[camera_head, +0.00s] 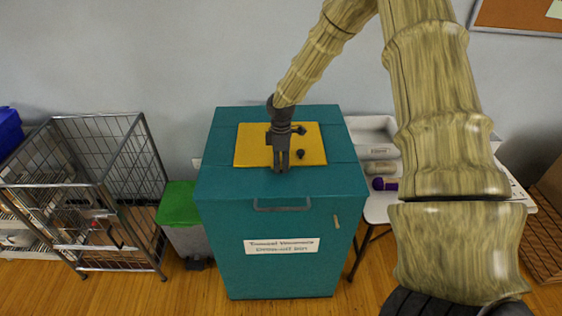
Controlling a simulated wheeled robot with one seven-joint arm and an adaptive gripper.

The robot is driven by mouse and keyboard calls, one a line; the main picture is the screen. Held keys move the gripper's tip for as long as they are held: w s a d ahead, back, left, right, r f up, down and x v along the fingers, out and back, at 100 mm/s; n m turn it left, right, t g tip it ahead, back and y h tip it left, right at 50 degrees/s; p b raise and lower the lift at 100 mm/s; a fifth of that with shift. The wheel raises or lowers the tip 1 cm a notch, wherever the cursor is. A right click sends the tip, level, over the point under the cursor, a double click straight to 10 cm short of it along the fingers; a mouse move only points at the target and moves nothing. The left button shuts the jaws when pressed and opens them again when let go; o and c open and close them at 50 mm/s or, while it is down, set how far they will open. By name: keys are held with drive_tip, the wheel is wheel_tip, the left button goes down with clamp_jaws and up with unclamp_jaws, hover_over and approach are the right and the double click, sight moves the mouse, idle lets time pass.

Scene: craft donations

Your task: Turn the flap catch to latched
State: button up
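A teal donation box (224,240) stands on the floor in the middle of the head view, with a yellow panel (250,148) on its top. A small tan catch-like piece (336,221) sits on the box's front, right of a grey handle (282,208), and looks nearly upright. A small dark knob (300,154) stands on the yellow panel. My gripper (280,168) points down over the front part of the yellow panel, just left of the knob and apart from the tan piece. Its fingers look close together, and nothing shows between them. I cannot tell whether they touch the panel.
A wire cage cart (150,165) and a green-lidded bin (179,204) stand left of the box. A white table (376,212) with a tray (372,128) and a purple item (384,184) is on the right, partly behind my arm. Bare floor shows in front.

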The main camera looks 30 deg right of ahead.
clamp_jaws()
drive_tip(key=shift+m, duration=0.3)
drive_tip(key=m, duration=0.3)
drive_tip(key=shift+m, duration=0.4)
drive_tip(key=m+b, duration=0.1)
drive_tip(key=m, duration=0.8)
drive_tip(key=shift+w, duration=0.1)
drive_tip(key=m, duration=0.4)
drive_tip(key=shift+r, duration=0.1)
drive_tip(key=shift+m, duration=0.3)
